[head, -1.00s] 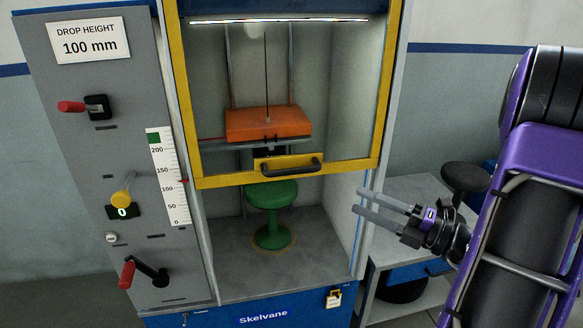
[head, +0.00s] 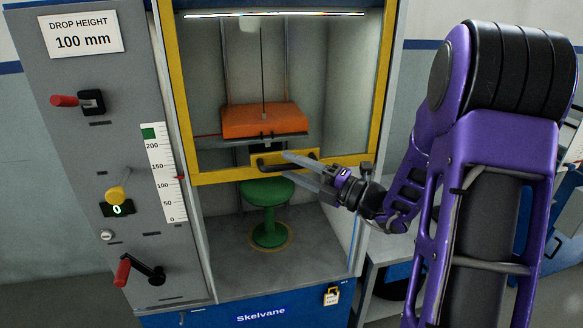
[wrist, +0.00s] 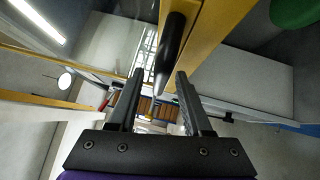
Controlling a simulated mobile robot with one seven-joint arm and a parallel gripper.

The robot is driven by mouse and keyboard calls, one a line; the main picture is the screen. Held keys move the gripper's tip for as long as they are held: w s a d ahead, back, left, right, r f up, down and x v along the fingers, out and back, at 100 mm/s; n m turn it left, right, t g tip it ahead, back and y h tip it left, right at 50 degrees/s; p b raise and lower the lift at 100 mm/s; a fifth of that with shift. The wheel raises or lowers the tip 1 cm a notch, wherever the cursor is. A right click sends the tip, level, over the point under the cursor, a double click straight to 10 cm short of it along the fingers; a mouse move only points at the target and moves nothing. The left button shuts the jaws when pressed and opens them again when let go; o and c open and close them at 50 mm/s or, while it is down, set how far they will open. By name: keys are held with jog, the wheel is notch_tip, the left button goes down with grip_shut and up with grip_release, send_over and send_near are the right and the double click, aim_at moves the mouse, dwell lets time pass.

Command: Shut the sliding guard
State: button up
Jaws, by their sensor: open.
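Inside the cabinet an orange weight (head: 264,121) hangs above a green stool (head: 268,192). Below the guard the front is open down to the grey floor plate (head: 235,262). A grey control panel (head: 75,140) with red and yellow levers stands at left.

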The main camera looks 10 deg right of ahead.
jog(key=shift+w+a, duration=0.25)
jog(key=shift+a, duration=0.05)
grip_shut()
dwell(1.3)
